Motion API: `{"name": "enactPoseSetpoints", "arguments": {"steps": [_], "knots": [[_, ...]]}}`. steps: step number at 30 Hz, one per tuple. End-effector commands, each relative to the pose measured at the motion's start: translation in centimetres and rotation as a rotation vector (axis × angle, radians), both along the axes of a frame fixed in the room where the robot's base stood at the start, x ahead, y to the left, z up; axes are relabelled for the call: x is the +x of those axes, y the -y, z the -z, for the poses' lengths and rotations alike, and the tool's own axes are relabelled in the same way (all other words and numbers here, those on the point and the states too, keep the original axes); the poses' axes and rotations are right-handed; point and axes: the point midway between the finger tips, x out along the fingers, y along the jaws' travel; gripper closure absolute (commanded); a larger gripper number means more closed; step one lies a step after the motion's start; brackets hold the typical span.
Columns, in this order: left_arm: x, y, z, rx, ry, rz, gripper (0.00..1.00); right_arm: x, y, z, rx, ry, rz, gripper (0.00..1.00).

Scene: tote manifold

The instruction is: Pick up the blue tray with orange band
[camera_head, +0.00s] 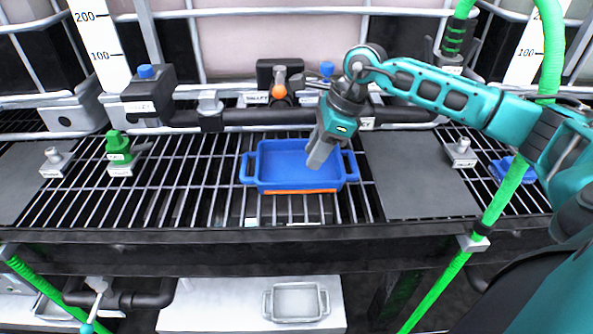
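The blue tray (284,170) sits on the black metal grate in the middle of the head view. It has a handle at each short end and an orange band along its lower front edge. My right gripper (317,158) reaches in from the right and points down over the right part of the tray, near its right handle. The fingers hide part of the tray's inside and right rim. I cannot tell whether the fingers touch the tray or whether they are apart. My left gripper is not in view.
Black pipes with valves (281,92) run behind the tray. A green valve piece (118,147) stands at left, and a blue object (512,168) lies at right beyond a flat dark plate (425,190). A grey tray (297,302) sits on a white surface below. Green hoses rise at right.

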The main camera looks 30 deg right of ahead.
Motion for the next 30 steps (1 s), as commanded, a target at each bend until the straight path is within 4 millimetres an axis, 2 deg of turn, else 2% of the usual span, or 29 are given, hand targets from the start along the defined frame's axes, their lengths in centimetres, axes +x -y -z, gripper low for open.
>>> {"name": "enactPoseSetpoints", "arguments": {"steps": [3, 11, 19, 27, 30], "knots": [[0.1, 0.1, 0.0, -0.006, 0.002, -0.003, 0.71, 0.3, -0.6, 1.6, 0.002, -0.001, 0.0, 0.66], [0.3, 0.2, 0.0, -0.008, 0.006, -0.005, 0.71, 0.4, -1.1, 3.1, 0.002, -0.002, 0.0, 0.66], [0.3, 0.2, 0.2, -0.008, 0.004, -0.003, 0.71, 0.7, -2.3, 6.8, 0.004, -0.001, 0.0, 0.66], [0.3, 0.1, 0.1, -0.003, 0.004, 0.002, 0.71, 0.8, -2.4, 7.1, 0.002, 0.001, 0.001, 0.67], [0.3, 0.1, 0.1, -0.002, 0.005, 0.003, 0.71, 0.8, -2.4, 7.1, 0.002, 0.001, 0.001, 0.77]]}}
